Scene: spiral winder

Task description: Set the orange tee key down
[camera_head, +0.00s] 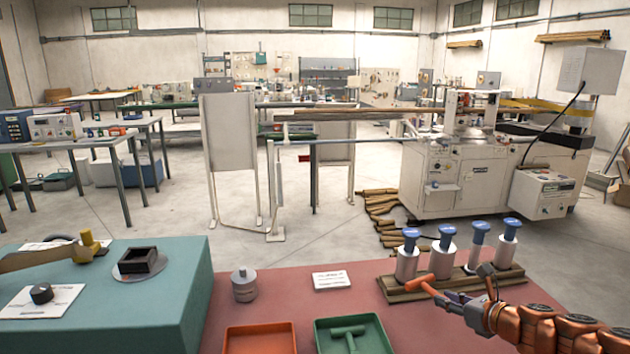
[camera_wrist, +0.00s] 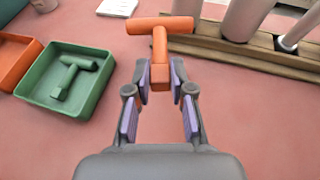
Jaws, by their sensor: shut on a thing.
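The orange tee key (camera_head: 426,288) is held at the end of my gripper (camera_head: 452,301), in front of the wooden rack. In the wrist view the orange tee key (camera_wrist: 160,30) has its crossbar pointing away, and the jaws of my gripper (camera_wrist: 159,84) are shut on its stem. The key appears to be above the red tabletop; its exact height is hard to tell. An orange tray (camera_head: 260,338) is empty where it shows. A green tray (camera_head: 375,322) beside it holds a green tee key (camera_head: 348,334); that key also shows in the wrist view (camera_wrist: 72,75).
A wooden rack (camera_head: 400,291) with several blue-capped white cylinders stands just behind my gripper. A white card (camera_head: 331,280) and a grey weight (camera_head: 244,286) are on the red table (camera_head: 300,290). A teal table (camera_head: 150,290) stands at left.

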